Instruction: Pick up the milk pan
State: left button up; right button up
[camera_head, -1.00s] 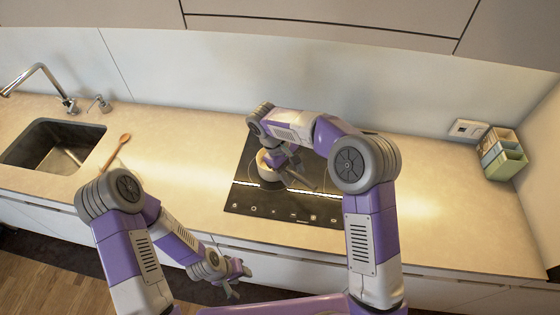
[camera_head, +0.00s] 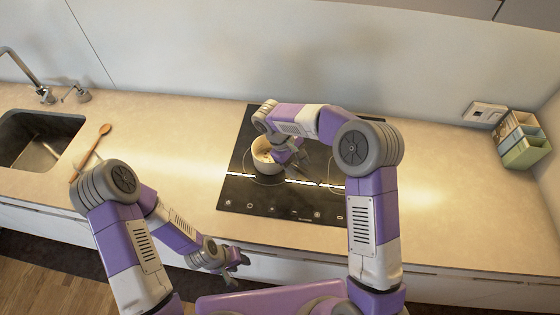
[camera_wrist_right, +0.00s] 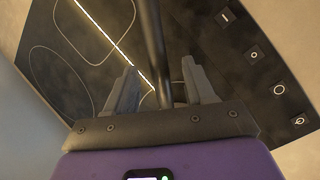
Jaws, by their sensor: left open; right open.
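The milk pan (camera_head: 263,156) is a small pale pan standing on the left part of the black cooktop (camera_head: 240,195). My right arm partly covers it in the head view. My right gripper (camera_head: 298,161) is open beside the pan, on its right. In the right wrist view a dark bar that looks like the pan's handle (camera_wrist_right: 154,45) runs between the two open fingers (camera_wrist_right: 161,84), nearer the right one. I cannot tell whether it touches a finger. My left gripper (camera_head: 236,264) is open and empty, low in front of the counter's front edge.
A sink with a tap (camera_head: 45,94) is at the far left, with a wooden spoon (camera_head: 92,150) beside it. A box-like holder (camera_head: 522,140) and a wall socket (camera_head: 485,113) are at the right. The counter right of the cooktop is clear.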

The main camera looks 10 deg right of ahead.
jog(key=shift+x, duration=1.15)
grip_shut()
jog(key=shift+r, duration=0.1)
